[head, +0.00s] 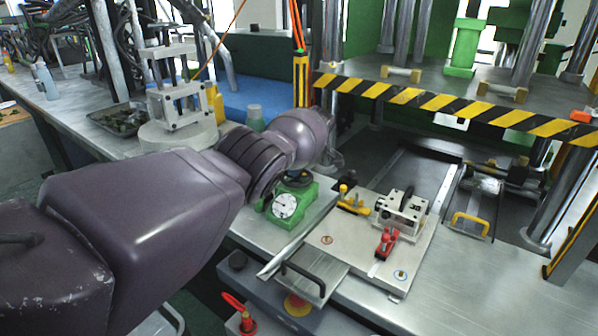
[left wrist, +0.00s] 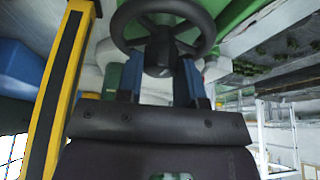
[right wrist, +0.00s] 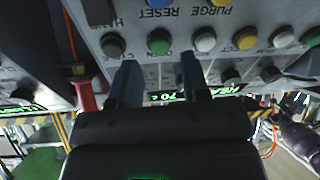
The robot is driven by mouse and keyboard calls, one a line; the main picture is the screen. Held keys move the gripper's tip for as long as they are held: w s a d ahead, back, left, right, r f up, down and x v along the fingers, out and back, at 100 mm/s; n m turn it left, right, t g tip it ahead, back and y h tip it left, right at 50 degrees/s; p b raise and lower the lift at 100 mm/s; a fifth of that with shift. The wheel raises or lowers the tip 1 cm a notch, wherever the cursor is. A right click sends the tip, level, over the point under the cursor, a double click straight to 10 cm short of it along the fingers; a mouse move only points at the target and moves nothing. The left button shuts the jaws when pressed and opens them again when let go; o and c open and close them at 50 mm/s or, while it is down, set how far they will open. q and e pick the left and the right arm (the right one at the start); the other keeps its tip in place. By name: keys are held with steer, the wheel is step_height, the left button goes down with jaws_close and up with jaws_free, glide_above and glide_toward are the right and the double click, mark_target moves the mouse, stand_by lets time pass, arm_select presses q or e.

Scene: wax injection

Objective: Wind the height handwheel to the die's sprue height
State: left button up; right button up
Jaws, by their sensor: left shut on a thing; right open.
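The black handwheel (left wrist: 203,17) fills the top of the left wrist view. My left gripper (left wrist: 163,72) is shut on its hub, one finger on each side, inside the rim. In the head view my left arm reaches over a green block with a white dial gauge (head: 285,206) and hides most of the wheel and the gripper; the dial reading is too small to tell. The silver die (head: 403,213) with a black handle sits on a pale plate to the right. My right gripper (right wrist: 160,75) is open and empty before a button panel.
The button panel (right wrist: 180,45) has several coloured buttons and a green display. A red clamp (head: 386,243) stands in front of the die. A yellow-black striped guard (head: 440,102) crosses the press behind. A metal stand (head: 180,105) is at the back left.

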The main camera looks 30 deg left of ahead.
arm_select(q)
steer(key=shift+f+n, duration=0.2)
steer(key=shift+n, duration=0.1)
arm_select(e)
steer(key=shift+f, duration=0.35)
arm_select(q)
steer(key=shift+r+n+b, duration=0.1)
steer(key=shift+n+b, duration=0.2)
steer(key=shift+b, duration=0.1)
arm_select(e)
steer(key=shift+w+a, duration=0.1)
steer(key=shift+w, duration=0.05)
arm_select(q)
steer(key=shift+r+g, duration=0.15)
steer(key=shift+g, duration=0.15)
steer(key=o, duration=0.9)
